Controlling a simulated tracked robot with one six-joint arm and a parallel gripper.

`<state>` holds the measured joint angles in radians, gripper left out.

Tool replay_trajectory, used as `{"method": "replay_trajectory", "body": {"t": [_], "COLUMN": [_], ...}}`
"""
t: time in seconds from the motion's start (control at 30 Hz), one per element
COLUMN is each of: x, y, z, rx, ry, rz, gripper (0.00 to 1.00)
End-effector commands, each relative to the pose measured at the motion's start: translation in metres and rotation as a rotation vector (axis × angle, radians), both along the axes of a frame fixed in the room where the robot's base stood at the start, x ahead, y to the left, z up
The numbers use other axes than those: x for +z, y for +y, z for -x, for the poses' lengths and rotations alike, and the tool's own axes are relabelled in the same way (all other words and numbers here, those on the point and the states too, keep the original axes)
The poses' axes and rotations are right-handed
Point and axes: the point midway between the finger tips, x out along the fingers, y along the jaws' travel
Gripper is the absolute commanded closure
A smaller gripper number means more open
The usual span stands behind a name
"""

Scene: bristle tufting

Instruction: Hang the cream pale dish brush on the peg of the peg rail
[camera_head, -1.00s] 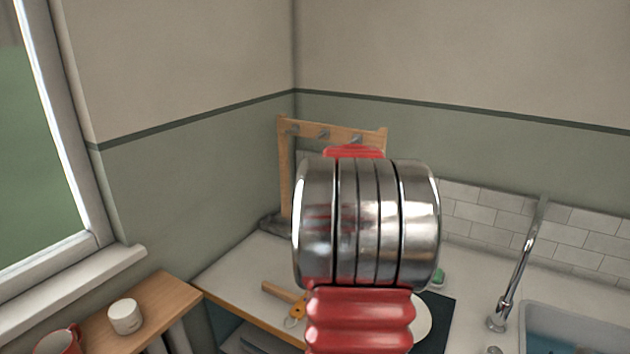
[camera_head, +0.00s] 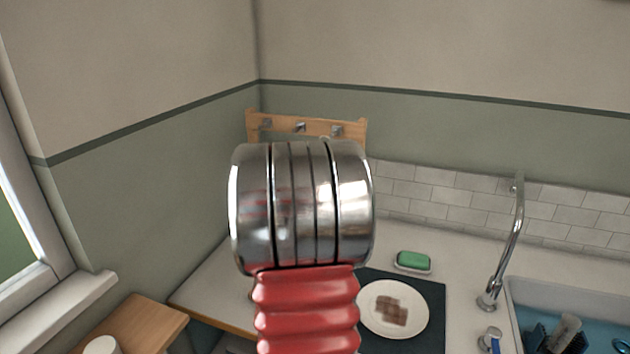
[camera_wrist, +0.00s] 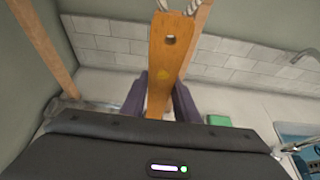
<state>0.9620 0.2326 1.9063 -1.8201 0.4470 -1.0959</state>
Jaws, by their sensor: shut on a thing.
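The peg rail (camera_head: 315,127) is a wooden frame with a few metal pegs, standing in the back corner. My arm hides its lower part and hides my gripper in the head view. In the wrist view, my gripper (camera_wrist: 160,98) has dark purple fingers shut on the orange-brown wooden handle of the dish brush (camera_wrist: 164,62). The handle points up the picture, with a round hole near its far end. Pale twisted or metal parts show by that end at the top edge; I cannot tell whether they touch it. The brush head is not visible.
A wooden post (camera_wrist: 45,45) stands left in the wrist view. On the counter are a green sponge (camera_head: 413,259) in a dish and a white plate (camera_head: 408,322) on a dark mat. A tap (camera_head: 511,240) and blue sink (camera_head: 585,325) are at right.

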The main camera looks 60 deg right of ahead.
Motion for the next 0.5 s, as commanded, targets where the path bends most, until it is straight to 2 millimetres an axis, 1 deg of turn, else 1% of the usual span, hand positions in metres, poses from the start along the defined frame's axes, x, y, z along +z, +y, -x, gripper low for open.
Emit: {"method": "replay_trajectory", "body": {"t": [0.1,0.27,0.5], "x": [0.0002,0.0001,-0.0012], "y": [0.0028,0.0036,-0.0027], "z": [-0.0067,-0.0105,-0.0134], "rx": [0.011,0.016,0.019], "ry": [0.000,0.000,0.001], "rz": [0.000,0.000,-0.001], "gripper": [0.99,0.99,0.99]}}
